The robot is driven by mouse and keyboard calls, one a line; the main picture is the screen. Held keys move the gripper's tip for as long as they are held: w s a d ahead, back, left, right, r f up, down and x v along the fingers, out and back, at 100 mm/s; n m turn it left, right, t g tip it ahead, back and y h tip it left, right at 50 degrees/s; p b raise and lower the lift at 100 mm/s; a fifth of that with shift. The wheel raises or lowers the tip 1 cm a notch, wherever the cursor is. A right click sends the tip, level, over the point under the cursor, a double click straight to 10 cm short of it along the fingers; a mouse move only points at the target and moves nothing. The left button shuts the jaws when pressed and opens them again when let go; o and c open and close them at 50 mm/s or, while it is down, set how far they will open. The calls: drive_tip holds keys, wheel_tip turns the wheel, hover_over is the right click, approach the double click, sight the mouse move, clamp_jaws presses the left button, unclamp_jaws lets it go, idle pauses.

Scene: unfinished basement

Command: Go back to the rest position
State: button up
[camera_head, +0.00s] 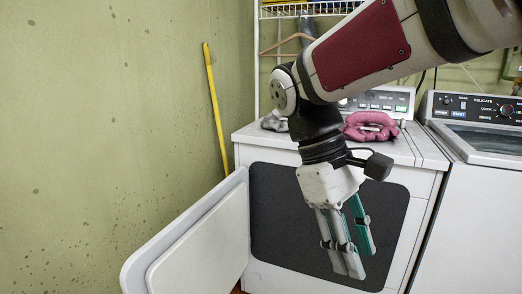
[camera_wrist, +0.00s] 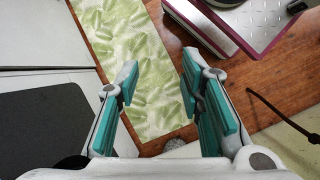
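My gripper (camera_head: 358,262) hangs fingers-down in front of the white dryer (camera_head: 273,277). In the wrist view my gripper (camera_wrist: 160,78) has its teal-padded fingers well apart, with nothing between them. The arm reaches in from the upper right of the head view and bends down at the wrist. The fingers cover part of the dryer's dark front panel (camera_head: 280,215). No object is held.
A white door (camera_head: 195,245) swings out at left. A pink item (camera_head: 370,126) and a grey one (camera_head: 275,121) lie on the dryer. A second machine (camera_head: 480,200) stands right. A leaf-patterned mat (camera_wrist: 135,50) lies on wooden flooring near a pink-edged metallic object (camera_wrist: 225,25).

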drive_tip(key=s+d+f+m+t+y+b, duration=0.2)
drive_tip(key=s+d+f+m+b, duration=0.15)
drive_tip(key=s+f, duration=0.45)
drive_tip(key=s+d+f+m+t+y+b, duration=0.15)
drive_tip(key=s+f+m+b, duration=0.3)
drive_tip(key=s, duration=0.55)
wheel_tip(320, 180, up, 33)
drive_tip(key=t+p, duration=0.4)
drive_tip(key=p, duration=2.8)
drive_tip(key=shift+w+d, duration=0.15)
drive_tip(key=shift+d, duration=0.3)
